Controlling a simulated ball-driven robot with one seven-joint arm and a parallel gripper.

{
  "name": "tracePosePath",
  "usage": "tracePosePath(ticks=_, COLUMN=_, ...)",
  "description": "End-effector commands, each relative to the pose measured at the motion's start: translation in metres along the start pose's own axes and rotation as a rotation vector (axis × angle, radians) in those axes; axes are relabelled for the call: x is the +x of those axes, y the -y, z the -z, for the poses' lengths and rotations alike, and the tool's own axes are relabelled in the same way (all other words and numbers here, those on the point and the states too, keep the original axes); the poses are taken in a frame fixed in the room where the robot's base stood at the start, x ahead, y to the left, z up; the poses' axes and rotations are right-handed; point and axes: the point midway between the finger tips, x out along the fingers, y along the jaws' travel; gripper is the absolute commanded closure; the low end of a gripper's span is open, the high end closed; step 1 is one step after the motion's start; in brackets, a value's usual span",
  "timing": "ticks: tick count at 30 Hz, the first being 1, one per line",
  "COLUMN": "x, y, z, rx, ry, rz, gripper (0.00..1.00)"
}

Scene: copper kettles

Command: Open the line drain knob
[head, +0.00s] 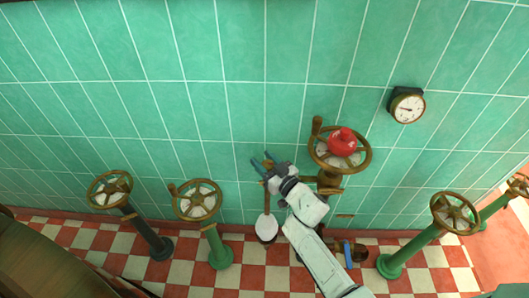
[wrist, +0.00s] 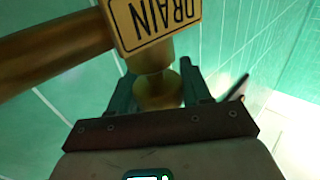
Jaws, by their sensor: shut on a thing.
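In the wrist view a brass knob (wrist: 158,90) sits between the two dark fingers of my gripper (wrist: 160,88), which is shut on it. A tan plate reading DRAIN (wrist: 152,22) appears upside down just above the knob, beside a thick brass pipe (wrist: 50,55) coming from the left. In the head view my gripper (head: 264,162) is close to the green tiled wall, left of a brass handwheel (head: 313,153). The knob itself cannot be made out there, and its turned angle cannot be told.
A red object (head: 342,142) sits on the handwheel near my arm. A gauge (head: 408,107) hangs on the wall to the right. Other handwheels on posts stand left (head: 198,200) and right (head: 454,212). A pale round object (head: 266,229) is below my gripper. Chequered floor shows between the posts.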

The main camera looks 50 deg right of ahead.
Motion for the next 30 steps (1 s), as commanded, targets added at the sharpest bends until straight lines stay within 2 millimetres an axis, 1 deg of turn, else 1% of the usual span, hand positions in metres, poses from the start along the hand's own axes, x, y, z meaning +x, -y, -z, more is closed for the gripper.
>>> tracePosePath(ticks=1, x=0.0005, y=0.0007, z=0.0058, rx=0.0, ry=0.002, rz=0.012, gripper=0.82)
tracePosePath(ticks=12, x=0.0, y=0.0015, z=0.0023, rx=0.001, ry=0.001, rz=0.073, gripper=0.82)
tracePosePath(ticks=29, x=0.0001, y=0.0018, z=0.0001, rx=0.0, ry=-0.001, rz=0.085, gripper=0.82)
tracePosePath(ticks=30, x=0.0001, y=0.0018, z=0.0001, rx=0.0, ry=-0.001, rz=0.085, gripper=0.49)
